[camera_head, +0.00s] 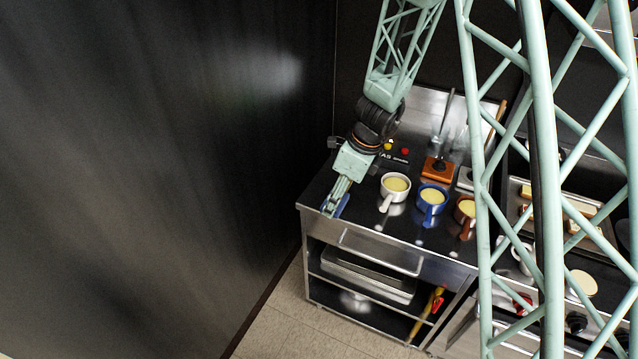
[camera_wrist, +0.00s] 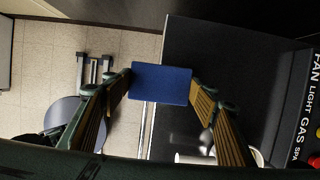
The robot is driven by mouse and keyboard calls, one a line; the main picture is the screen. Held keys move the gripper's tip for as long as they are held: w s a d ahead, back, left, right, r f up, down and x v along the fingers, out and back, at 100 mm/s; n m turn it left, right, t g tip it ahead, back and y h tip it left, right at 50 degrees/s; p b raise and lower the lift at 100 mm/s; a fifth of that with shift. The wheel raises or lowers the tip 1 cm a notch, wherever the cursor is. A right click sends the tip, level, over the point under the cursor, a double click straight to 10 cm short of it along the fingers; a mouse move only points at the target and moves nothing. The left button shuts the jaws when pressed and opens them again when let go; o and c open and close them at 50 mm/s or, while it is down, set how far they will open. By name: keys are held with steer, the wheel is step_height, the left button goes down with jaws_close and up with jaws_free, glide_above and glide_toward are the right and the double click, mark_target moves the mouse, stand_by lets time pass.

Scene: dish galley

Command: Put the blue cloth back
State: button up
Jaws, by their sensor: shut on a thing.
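The blue cloth (camera_wrist: 160,83) shows in the wrist view as a small folded rectangle between my two fingertips. My gripper (camera_head: 338,200) is shut on it at the front left corner of the dark-topped counter (camera_head: 365,218). In the head view only a bit of the blue cloth (camera_head: 342,206) shows beside the fingers. In the wrist view the cloth overlaps the counter's edge, partly over the black top and partly over the floor side. I cannot tell whether it touches the counter.
A white pot (camera_head: 395,186), a blue pot (camera_head: 431,199) and a brown pot (camera_head: 466,209) stand right of my gripper. An orange block (camera_head: 437,169) is behind them. A shelf below holds stacked trays (camera_head: 368,275). A dark wall (camera_head: 160,180) fills the left.

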steer(key=p, duration=0.3)
glide_above(317, 190)
steer(key=shift+s+d+f, duration=0.15)
steer(key=shift+d+f, duration=0.2)
steer(key=shift+f, duration=0.25)
steer(key=shift+f+b, duration=0.35)
steer(key=shift+f, duration=1.4)
steer(key=shift+f, duration=0.1)
steer(key=o, duration=0.9)
steer(key=v, duration=1.2)
steer(key=shift+p, duration=0.3)
